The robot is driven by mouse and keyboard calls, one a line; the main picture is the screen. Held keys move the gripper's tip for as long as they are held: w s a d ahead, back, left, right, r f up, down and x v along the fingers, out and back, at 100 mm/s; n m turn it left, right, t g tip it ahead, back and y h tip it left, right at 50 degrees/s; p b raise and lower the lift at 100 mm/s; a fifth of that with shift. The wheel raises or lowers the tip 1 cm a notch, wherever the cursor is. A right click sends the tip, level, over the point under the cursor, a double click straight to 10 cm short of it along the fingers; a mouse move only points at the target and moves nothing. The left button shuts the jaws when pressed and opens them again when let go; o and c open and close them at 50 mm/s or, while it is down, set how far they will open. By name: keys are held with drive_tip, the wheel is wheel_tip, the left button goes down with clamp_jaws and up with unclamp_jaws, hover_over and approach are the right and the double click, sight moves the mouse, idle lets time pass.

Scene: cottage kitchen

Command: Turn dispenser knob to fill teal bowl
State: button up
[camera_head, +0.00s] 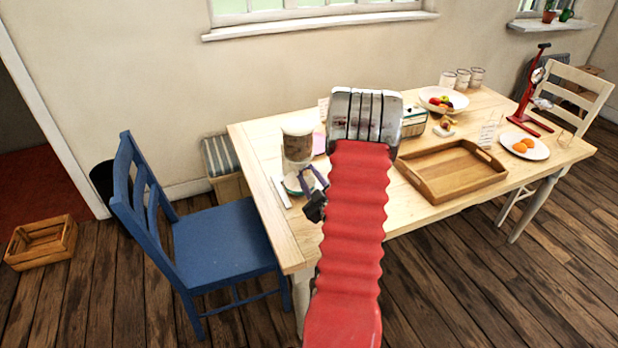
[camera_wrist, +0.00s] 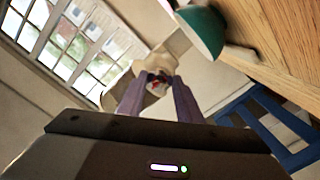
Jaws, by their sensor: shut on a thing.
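The dispenser (camera_head: 297,146) stands near the left end of the table, a clear container with dark contents. The teal bowl (camera_head: 290,187) sits low at its front, partly hidden by my gripper (camera_head: 308,184). In the wrist view the bowl (camera_wrist: 203,32) shows at the top, tilted by the camera angle, with the cream dispenser body (camera_wrist: 175,47) beside it. My gripper's two purple-grey fingers (camera_wrist: 158,84) are shut on a small pale knob with a red mark (camera_wrist: 157,87) at the dispenser's front. The bowl's contents are hidden.
A wooden tray (camera_head: 452,190), a plate of oranges (camera_head: 538,152), a fruit bowl (camera_head: 458,94) and a red stand (camera_head: 528,100) are farther right on the table (camera_head: 262,207). A blue chair (camera_head: 222,240) stands at the table's left end.

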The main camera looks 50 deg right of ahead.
drive_tip(key=c, duration=0.3)
drive_tip(key=shift+m, duration=0.5)
drive_tip(key=m, duration=0.5)
drive_tip(key=shift+f, duration=0.1)
drive_tip(key=m, duration=0.5)
drive_tip(key=shift+m, duration=0.4)
drive_tip(key=m, duration=1.2)
